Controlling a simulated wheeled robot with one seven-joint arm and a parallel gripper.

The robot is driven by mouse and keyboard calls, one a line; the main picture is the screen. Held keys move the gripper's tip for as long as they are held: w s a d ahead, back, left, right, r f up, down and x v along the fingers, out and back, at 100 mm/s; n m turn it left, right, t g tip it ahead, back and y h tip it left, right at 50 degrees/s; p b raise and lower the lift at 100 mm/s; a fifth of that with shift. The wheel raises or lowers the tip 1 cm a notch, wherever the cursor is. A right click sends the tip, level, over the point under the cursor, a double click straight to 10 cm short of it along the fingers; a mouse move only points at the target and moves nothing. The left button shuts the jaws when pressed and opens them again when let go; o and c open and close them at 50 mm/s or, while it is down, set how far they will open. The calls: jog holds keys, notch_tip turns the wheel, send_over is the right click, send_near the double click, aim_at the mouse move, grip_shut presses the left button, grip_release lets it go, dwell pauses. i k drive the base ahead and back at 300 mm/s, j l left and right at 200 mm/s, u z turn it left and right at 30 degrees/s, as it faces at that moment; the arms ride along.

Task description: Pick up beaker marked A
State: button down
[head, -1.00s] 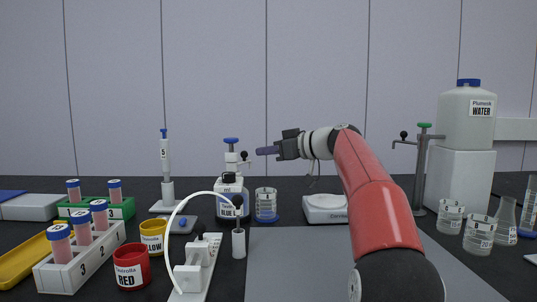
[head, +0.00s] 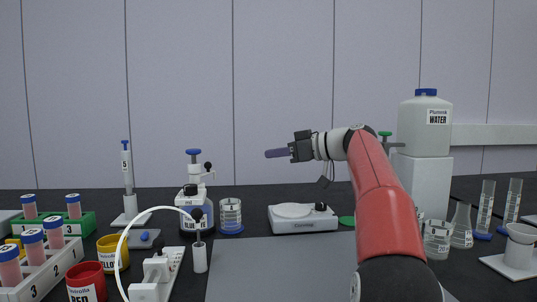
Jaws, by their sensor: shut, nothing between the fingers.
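No letter A can be read on any vessel, so I cannot tell which beaker is marked A. A clear glass beaker (head: 437,241) with printed markings stands upright on the dark bench to the right of my arm. A second glass vessel (head: 420,213) is mostly hidden behind my red arm. Another clear glass vessel (head: 230,213) stands at a blue base, left of centre. My gripper (head: 268,153) points left, shut and empty, in the air high above the bench and well apart from all the glassware.
A balance (head: 303,219) stands behind a bare grey mat (head: 280,262). A water canister (head: 425,123), a flask (head: 461,226), cylinders (head: 485,208) and a mortar (head: 520,246) are at right.

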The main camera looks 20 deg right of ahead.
aim_at(230, 218)
jog(key=k, duration=1)
